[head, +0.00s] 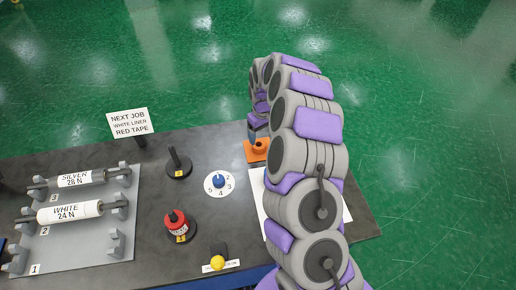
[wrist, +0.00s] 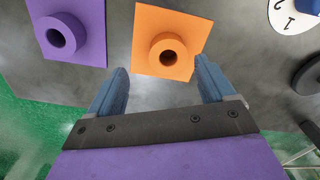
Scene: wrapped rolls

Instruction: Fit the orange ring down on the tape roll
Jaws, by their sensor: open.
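The orange ring (wrist: 177,22) is a square orange plate with a round raised collar and a hole, lying on the dark table. In the head view the orange ring (head: 251,156) shows partly beside my arm. My gripper (wrist: 162,74) is open, its two blue fingers apart on the near side of the ring, with nothing between them that I can see gripped. The red tape roll (head: 176,222) sits on a dark stand with a yellow label, at the front middle of the table, left of my arm. It is not in the wrist view.
A purple plate with a collar (wrist: 90,25) lies left of the orange one. An empty black post (head: 175,160), a numbered white dial (head: 209,184), a yellow knob (head: 218,263) and a rack of white rolls (head: 75,245) stand on the table. My arm hides its right part.

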